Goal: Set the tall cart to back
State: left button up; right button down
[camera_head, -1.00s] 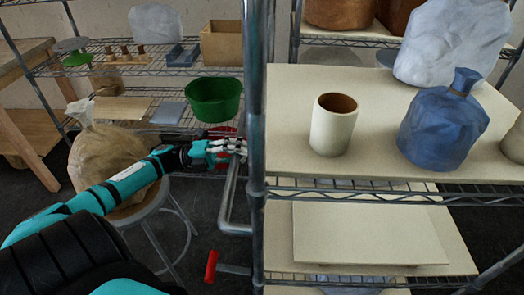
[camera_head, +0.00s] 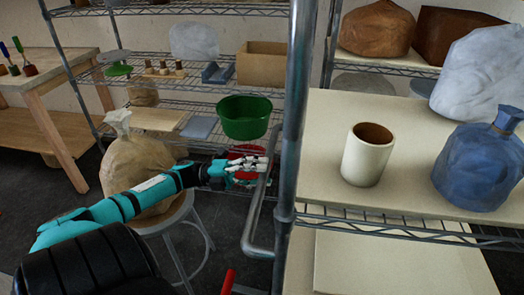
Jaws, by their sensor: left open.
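The tall cart is a wire-shelf rack with a grey metal post (camera_head: 296,110) and pale boards on its shelves, filling the right half of the view. A bent grey handle (camera_head: 250,240) sticks out from its left side, low beside the post. My left gripper (camera_head: 258,168) is open at the upper part of this handle, its fingers pointing right towards it. I cannot tell whether the fingers touch the handle. The cart's lower part is cut off by the frame. My right gripper is not in view.
On the cart stand a cream cup (camera_head: 366,158), a blue wrapped bundle (camera_head: 478,168) and a white one (camera_head: 485,75). Left are a stool (camera_head: 165,226) bearing a tan bag (camera_head: 143,172), a back rack with a green tub (camera_head: 244,118), and a wooden table (camera_head: 50,68).

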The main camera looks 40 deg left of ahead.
pick_arm(q)
jog(key=shift+w+d+r, duration=0.1)
jog(key=shift+w+d, duration=0.15)
jog(key=shift+d, duration=0.05)
jog(key=v, duration=1.2)
